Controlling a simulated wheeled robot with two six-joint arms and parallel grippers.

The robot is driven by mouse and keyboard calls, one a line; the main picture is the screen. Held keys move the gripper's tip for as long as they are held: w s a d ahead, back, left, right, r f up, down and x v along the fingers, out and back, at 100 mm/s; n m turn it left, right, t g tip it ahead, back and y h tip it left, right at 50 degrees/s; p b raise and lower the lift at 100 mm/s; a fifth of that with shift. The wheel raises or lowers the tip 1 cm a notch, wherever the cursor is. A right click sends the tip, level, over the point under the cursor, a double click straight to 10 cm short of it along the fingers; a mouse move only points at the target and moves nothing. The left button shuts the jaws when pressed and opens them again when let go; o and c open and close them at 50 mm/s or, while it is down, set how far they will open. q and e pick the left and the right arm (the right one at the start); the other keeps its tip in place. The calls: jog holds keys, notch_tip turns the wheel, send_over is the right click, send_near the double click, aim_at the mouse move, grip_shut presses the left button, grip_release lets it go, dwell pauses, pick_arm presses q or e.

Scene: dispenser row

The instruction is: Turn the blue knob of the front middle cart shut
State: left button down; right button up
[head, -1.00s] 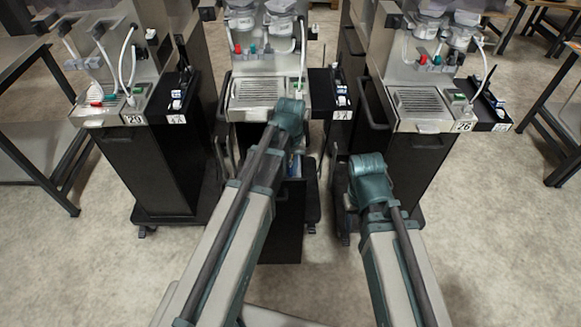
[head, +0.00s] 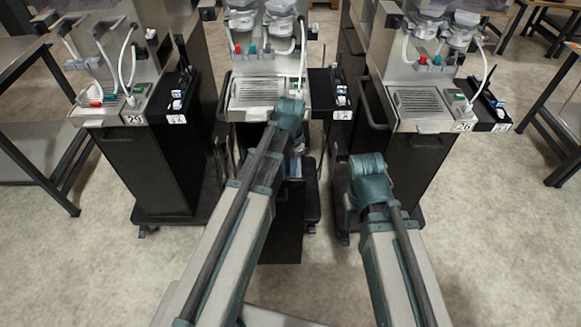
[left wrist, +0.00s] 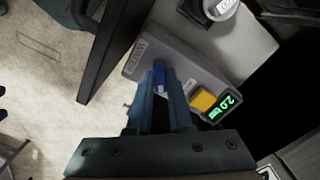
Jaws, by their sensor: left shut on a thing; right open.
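The front middle cart (head: 256,92) stands behind my left arm, which covers part of its open lower front. In the left wrist view, a grey box (left wrist: 180,62) marked WATER carries a blue knob (left wrist: 160,76), a yellow part (left wrist: 203,99) and a lit green display (left wrist: 222,107). My left gripper (left wrist: 164,84) is shut on the blue knob, with one finger on each side. The fingers cover much of the knob. In the head view the left fingers are hidden behind my arm. My right arm ends low beside the cart; its fingers are not visible.
A left cart (head: 160,165) and a right cart (head: 408,165) flank the middle one. A dark panel edge (left wrist: 112,50) runs close beside the grey box. Work tables stand at the far left and right. The floor (head: 490,240) at the front right is clear.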

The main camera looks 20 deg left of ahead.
pick_arm(q)
jog(key=m, duration=0.3)
jog(key=shift+m, duration=2.1)
jog(key=c, duration=0.8)
grip_release()
jog(key=shift+r, duration=0.1)
notch_tip(320, 180, up, 14)
jog(key=p, duration=1.3)
jog(key=shift+f+p, duration=0.2)
jog(key=shift+p, duration=0.2)
